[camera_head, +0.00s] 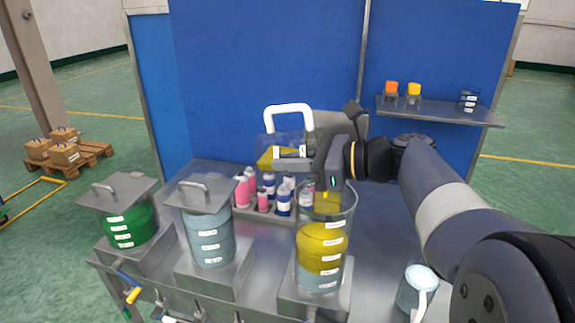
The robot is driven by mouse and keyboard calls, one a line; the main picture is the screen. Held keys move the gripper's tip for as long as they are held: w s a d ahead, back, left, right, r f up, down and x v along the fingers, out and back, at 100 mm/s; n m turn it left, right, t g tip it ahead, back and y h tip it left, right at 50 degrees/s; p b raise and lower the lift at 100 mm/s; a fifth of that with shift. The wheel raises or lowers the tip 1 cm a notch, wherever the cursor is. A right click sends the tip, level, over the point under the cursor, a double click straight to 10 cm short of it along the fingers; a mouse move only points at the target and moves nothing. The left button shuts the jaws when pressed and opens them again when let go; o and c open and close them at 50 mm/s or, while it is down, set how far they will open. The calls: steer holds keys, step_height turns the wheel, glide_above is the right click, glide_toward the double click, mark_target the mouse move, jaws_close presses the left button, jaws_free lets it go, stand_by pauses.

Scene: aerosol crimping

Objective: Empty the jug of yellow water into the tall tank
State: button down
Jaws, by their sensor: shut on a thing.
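The clear jug (268,157) with a white handle (288,112) is held above and to the left of the open tank, tilted, with yellow water in its lower part. My gripper (292,158) is shut on the jug, coming from the right, and hides part of it. The tall clear tank (325,240) stands open on a metal base, with a large amount of yellow liquid inside. A yellow streak shows at its mouth, just below my gripper. Whether this is water falling from the jug is hard to tell.
Lidded tanks of green (130,225) and pale blue liquid (210,240) stand to the left. Pink and blue bottles (265,190) sit in a tray behind. Another jug (418,288) is at the lower right. A shelf (440,110) hangs on the blue panel.

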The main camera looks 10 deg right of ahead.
mark_target(308, 155)
steer(key=shift+s+d+f+t+y+b, duration=0.2)
steer(key=shift+d+t+y+b, duration=0.2)
steer(key=shift+y+b, duration=0.55)
steer(key=shift+s+d+r+t+y+b, duration=0.2)
steer(key=shift+d+r+t+y+b, duration=0.2)
steer(key=shift+y, duration=0.3)
steer(key=shift+s+d+r+t+y+b, duration=0.15)
steer(key=shift+d+t+y+b, duration=0.2)
steer(key=shift+y, duration=0.3)
steer(key=shift+s+d+r+t+y+b, duration=0.25)
steer(key=shift+d+r+y+b, duration=0.1)
steer(key=shift+y+b, duration=0.3)
steer(key=shift+r, duration=0.1)
stand_by(0.6)
